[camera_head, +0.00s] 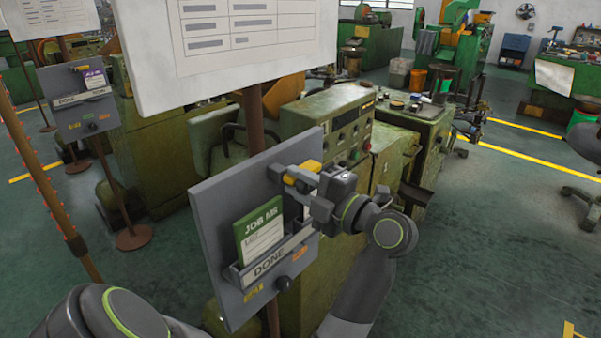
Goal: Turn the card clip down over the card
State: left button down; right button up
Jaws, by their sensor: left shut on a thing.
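A grey board (212,215) on a brown post carries a green and white job card (258,232). The card stands in a grey holder with a DONE label (268,262). The card clip (290,180), with yellow parts, is at the board's upper right, above and to the right of the card. It does not lie over the card face. My left gripper (310,184) is at the clip and shut on it. The gripper body hides part of the clip and the board's right edge. My right gripper is not in view.
A white chart board (235,50) hangs just above. A dark knob (284,284) sticks out below the holder. A green machine (340,120) stands behind. A second grey board (78,105) with a purple card is at left. Open floor (480,230) lies to the right.

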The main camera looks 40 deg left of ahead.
pick_arm(q)
jog(key=shift+r, duration=0.25)
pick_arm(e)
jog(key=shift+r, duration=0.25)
